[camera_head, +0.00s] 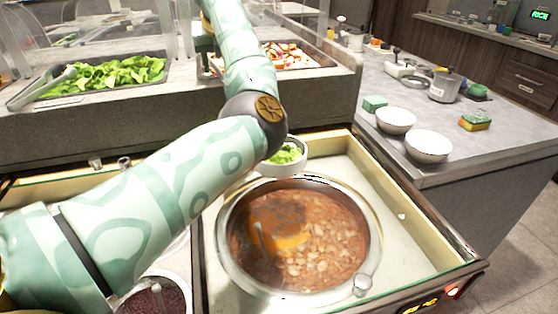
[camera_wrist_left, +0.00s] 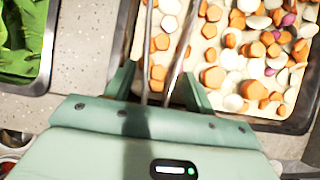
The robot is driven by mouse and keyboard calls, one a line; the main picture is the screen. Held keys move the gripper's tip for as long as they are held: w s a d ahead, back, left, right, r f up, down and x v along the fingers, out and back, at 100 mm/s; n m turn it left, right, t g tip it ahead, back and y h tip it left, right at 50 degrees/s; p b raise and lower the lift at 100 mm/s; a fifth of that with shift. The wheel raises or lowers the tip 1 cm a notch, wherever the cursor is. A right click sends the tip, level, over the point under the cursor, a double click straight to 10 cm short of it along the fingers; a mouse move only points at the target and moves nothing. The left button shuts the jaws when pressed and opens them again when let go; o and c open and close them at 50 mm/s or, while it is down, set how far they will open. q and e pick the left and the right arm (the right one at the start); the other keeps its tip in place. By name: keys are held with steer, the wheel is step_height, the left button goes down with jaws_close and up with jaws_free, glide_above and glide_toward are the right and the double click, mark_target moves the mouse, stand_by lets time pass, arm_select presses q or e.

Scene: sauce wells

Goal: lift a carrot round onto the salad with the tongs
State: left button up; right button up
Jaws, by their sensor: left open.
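My left gripper (camera_wrist_left: 158,82) is open above the tray of cut vegetables, its fingers on either side of the metal tongs (camera_wrist_left: 178,50). The two tong arms run from between the fingers over the tray; their tips are out of frame. Several orange carrot rounds (camera_wrist_left: 213,77) lie loose among white and purple pieces in the tray. In the head view my left arm reaches up to that tray (camera_head: 290,57). The salad (camera_head: 286,153) sits in a small white bowl (camera_head: 281,169), partly hidden behind my arm. My right gripper is out of view.
A large pot of soup (camera_head: 330,240) stands in front of the salad bowl. A lettuce tray (camera_head: 110,76) with another utensil lies left of the vegetable tray, behind glass guards. White bowls (camera_head: 428,146) and a sponge (camera_head: 475,122) are on the right counter.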

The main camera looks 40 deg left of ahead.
arm_select(q)
steer(key=shift+c, duration=0.3)
steer(key=c, duration=0.6)
steer(key=shift+c, duration=0.2)
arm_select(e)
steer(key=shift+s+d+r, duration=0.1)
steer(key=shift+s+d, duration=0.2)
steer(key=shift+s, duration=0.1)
